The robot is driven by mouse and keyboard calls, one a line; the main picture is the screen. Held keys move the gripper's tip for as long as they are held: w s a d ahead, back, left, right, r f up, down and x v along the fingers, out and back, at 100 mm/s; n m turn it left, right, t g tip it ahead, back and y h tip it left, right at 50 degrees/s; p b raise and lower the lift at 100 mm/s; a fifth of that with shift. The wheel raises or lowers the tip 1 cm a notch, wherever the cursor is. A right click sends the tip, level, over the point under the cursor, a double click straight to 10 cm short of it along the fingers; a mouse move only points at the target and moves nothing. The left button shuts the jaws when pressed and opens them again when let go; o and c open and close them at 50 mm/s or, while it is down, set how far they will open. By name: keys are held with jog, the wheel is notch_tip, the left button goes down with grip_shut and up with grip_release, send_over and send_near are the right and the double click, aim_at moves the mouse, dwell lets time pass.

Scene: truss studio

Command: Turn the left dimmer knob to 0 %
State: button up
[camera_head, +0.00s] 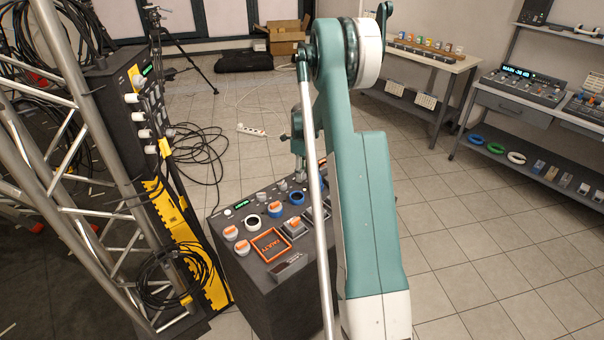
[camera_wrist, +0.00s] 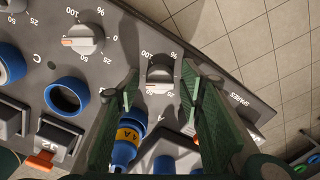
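I cannot tell which is the left dimmer. My gripper (camera_wrist: 160,80) is open, a finger on each side of this second knob, with gaps visible. In the head view, my arm hides much of the console (camera_head: 270,292) and most of my gripper.
A blue socket ring (camera_wrist: 68,96), a blue plug marked 4 A (camera_wrist: 124,148) and an orange switch (camera_wrist: 40,160) crowd the panel. An orange FAULTY frame (camera_head: 272,244) lies on the console. A metal truss (camera_head: 62,150) and cables stand left; open floor lies right.

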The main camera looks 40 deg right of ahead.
jog(key=shift+c, duration=0.5)
jog(key=c, duration=0.8)
